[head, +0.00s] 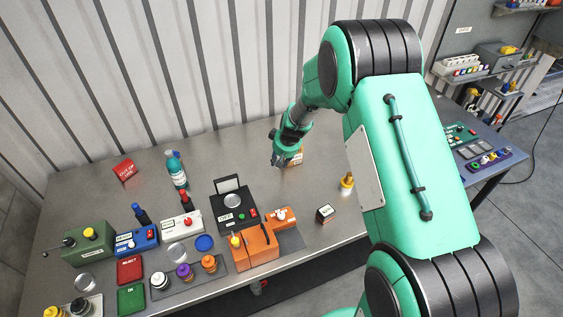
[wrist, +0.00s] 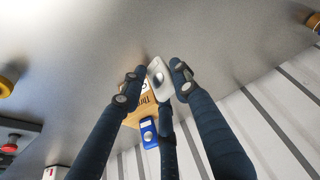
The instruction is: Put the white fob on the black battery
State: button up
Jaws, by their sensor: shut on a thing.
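My gripper (head: 283,162) is low over the back middle of the table. In the wrist view my gripper (wrist: 160,76) has its fingers closed on the white fob (wrist: 158,72), a small pale plate with a round mark. The fob cannot be made out in the head view. I cannot tell for certain which thing is the black battery. A black unit (head: 223,214) with an upright frame and a round silver disc stands in the middle of the table. A small dark block (head: 325,214) with a white label lies to its right, apart from my gripper.
An orange-brown printed box (head: 296,158) is close by my gripper, with a blue piece (wrist: 149,132) near it in the wrist view. A teal bottle (head: 176,169) and red block (head: 125,170) stand left. An orange unit (head: 256,246) is at the front. A yellow-topped fitting (head: 347,182) stands right.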

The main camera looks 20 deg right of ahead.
jog(key=s+d+r+m+b, duration=0.1)
jog(key=s+d+b, duration=0.1)
jog(key=s, duration=1.2)
jog(key=s+d+r+m+b, duration=0.1)
jog(key=s+d+b, duration=0.2)
jog(key=s, duration=1.1)
jog(key=shift+s+d+r, duration=0.2)
jog(key=shift+d+r, duration=0.15)
jog(key=shift+d, duration=0.3)
jog(key=shift+o, duration=0.2)
jog(key=s+a+f+m+b, duration=0.1)
jog(key=s+a+f+b, duration=0.1)
jog(key=s, duration=0.9)
jog(key=shift+f, duration=0.2)
jog(key=shift+w, duration=0.15)
jog(key=w+d, duration=0.2)
jog(key=w, duration=0.3)
jog(key=w+d+f, duration=0.1)
jog(key=w+d, duration=0.1)
jog(key=w, duration=0.2)
jog(key=w+d, duration=0.2)
jog(key=w, duration=0.3)
jog(key=shift+w+f+p, duration=0.25)
jog(key=shift+w+p, duration=0.1)
jog(key=shift+p, duration=0.05)
